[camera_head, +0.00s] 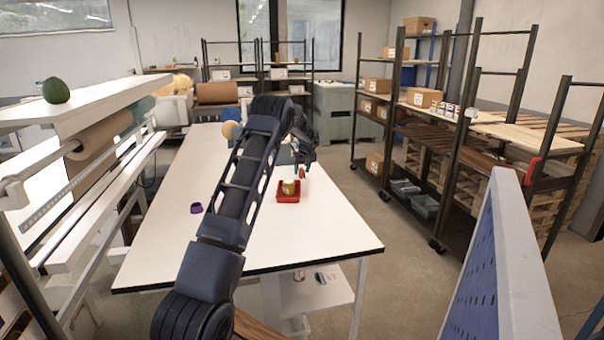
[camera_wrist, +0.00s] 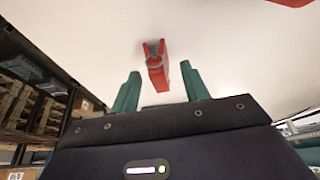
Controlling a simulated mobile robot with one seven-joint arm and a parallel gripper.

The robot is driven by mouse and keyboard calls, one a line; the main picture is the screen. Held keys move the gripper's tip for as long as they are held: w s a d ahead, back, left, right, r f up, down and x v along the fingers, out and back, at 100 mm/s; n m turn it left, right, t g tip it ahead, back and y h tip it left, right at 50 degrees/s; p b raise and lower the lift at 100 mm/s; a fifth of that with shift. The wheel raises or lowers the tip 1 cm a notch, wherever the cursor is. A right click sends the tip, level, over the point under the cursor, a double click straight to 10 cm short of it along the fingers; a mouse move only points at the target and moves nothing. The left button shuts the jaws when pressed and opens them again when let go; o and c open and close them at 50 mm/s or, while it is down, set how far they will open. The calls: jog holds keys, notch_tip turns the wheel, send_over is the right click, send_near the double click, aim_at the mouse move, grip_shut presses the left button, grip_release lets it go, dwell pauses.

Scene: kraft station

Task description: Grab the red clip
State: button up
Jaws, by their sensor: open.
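The red clip (camera_wrist: 155,68) lies on the white table in the wrist view, with a metal ring part near its upper end. My gripper (camera_wrist: 160,69) is open, with its two green fingers apart. The clip appears between and slightly beyond the fingertips, and nothing is held. In the head view a small red shape that looks like the clip (camera_head: 301,173) shows just right of the red tray, below the end of my arm. My gripper is partly hidden by my arm there.
A red tray (camera_head: 288,198) with a yellow can (camera_head: 289,187) stands close to the left of the clip. A purple object (camera_head: 196,208) sits near the left edge of the white table (camera_head: 290,245). The table's front is clear. A shelf rack (camera_head: 440,135) stands to the right.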

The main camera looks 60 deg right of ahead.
jog(key=shift+w+d+f, duration=0.1)
jog(key=shift+w+f, duration=0.05)
jog(key=shift+f, duration=0.25)
grip_shut()
jog(key=shift+r, duration=0.1)
